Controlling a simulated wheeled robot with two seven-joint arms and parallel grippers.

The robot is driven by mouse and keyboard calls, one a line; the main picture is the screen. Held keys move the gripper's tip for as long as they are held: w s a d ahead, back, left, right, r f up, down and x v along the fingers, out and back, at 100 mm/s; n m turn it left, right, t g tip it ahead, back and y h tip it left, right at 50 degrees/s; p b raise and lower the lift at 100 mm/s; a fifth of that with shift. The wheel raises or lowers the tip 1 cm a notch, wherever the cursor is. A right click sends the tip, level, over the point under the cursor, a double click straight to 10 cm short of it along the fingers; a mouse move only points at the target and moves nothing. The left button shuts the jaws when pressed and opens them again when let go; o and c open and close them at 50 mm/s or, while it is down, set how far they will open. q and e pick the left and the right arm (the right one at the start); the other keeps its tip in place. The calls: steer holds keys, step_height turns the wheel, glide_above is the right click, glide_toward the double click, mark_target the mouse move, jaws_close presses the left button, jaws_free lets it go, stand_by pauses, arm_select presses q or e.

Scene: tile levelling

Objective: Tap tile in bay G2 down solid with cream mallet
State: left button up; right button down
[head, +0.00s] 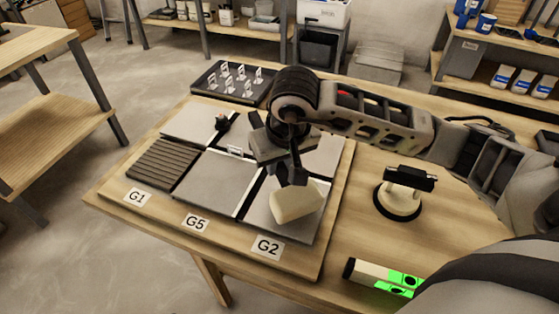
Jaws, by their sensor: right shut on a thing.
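My right gripper (289,177) reaches in from the right and is shut on the dark handle of the cream mallet. The cream mallet head (297,201) is over the front right tile, and I cannot tell whether it touches. The grey tile in bay G2 (264,215) lies behind the G2 label (267,247) and is partly hidden by the mallet. My left gripper is not in view.
A black tray (236,82) with several clips stands behind. A suction lifter (401,195) and green level (383,277) lie right.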

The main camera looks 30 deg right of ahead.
step_height(320, 180, down, 3)
steer(key=shift+f+b, duration=0.1)
steer(key=shift+b, duration=0.75)
steer(key=shift+r+p, duration=0.8)
steer(key=shift+r, duration=0.05)
step_height(320, 180, up, 5)
steer(key=p, duration=0.2)
steer(key=shift+f+p, duration=0.1)
steer(key=shift+p, duration=0.3)
steer(key=shift+a, duration=0.1)
